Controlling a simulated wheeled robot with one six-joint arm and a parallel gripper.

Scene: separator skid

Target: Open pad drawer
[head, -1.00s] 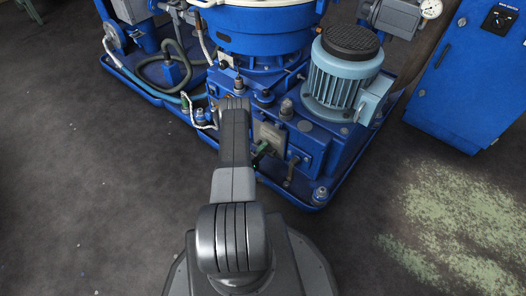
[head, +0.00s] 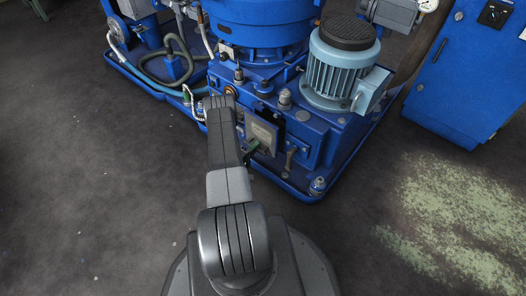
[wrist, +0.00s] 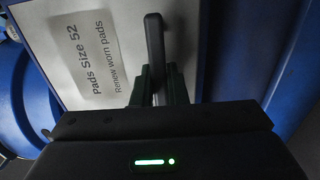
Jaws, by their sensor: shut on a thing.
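The pad drawer (head: 264,132) has a grey front plate and sits low in the blue machine base. In the head view it stands a little out, with a dark gap beside its top edge. In the wrist view the drawer front (wrist: 72,22) bears a label reading "Pads Size 52, Renew worn pads". A dark upright bar handle (wrist: 154,38) is fixed to it. My gripper (wrist: 157,84) has its green fingers on both sides of the handle's lower part, shut on it. In the head view my gripper (head: 250,149) is small and partly hidden by my arm.
The blue separator skid (head: 315,184) carries a pale blue motor (head: 340,75) just right of the drawer. Hoses (head: 178,62) run at the left. A blue cabinet (head: 462,85) stands at the right. The grey floor in front is open, with a worn greenish patch (head: 450,220).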

